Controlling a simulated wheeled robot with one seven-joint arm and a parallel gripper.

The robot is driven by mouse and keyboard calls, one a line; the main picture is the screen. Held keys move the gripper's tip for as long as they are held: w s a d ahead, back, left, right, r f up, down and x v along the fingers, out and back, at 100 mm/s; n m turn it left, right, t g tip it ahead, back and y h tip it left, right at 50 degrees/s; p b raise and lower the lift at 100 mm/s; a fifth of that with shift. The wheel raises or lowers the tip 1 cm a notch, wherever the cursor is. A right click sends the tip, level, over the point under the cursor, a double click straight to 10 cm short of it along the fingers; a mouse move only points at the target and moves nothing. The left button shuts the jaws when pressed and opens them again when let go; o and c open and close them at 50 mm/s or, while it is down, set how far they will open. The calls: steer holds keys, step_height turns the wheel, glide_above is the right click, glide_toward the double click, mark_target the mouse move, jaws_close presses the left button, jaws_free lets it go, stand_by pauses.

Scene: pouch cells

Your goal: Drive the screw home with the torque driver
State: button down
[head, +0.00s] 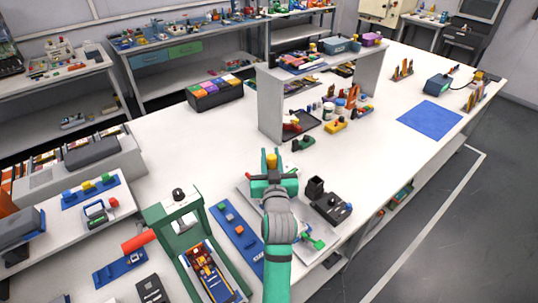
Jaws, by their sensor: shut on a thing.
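My gripper (273,183) is near the middle of the head view, seen from behind and above, over a pale plate (245,190) on the white bench. It is shut on an upright tool with a yellow top (271,160), which looks like the torque driver. The yellow top stands up beyond the green fingers. The tool's lower end is hidden behind my gripper and wrist. I cannot make out the screw, nor tell whether the tool touches anything below.
A black block with a small open box (316,186) stands close right of my wrist. A blue strip (236,235) and a green press frame (180,220) stand at left. A white shelf unit (270,105) rises beyond. Bench around the blue mat (429,119) is mostly free.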

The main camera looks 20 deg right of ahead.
steer(key=shift+s+r, duration=0.1)
steer(key=shift+s, duration=0.1)
step_height(320, 180, down, 6)
steer(key=shift+y, duration=0.3)
stand_by(0.4)
steer(key=shift+w+f, duration=0.1)
steer(key=shift+f, duration=0.55)
stand_by(2.2)
steer(key=shift+a+f, duration=0.15)
steer(key=shift+a, duration=0.05)
steer(key=shift+d+f, duration=0.15)
steer(key=shift+f, duration=0.3)
stand_by(1.6)
stand_by(0.6)
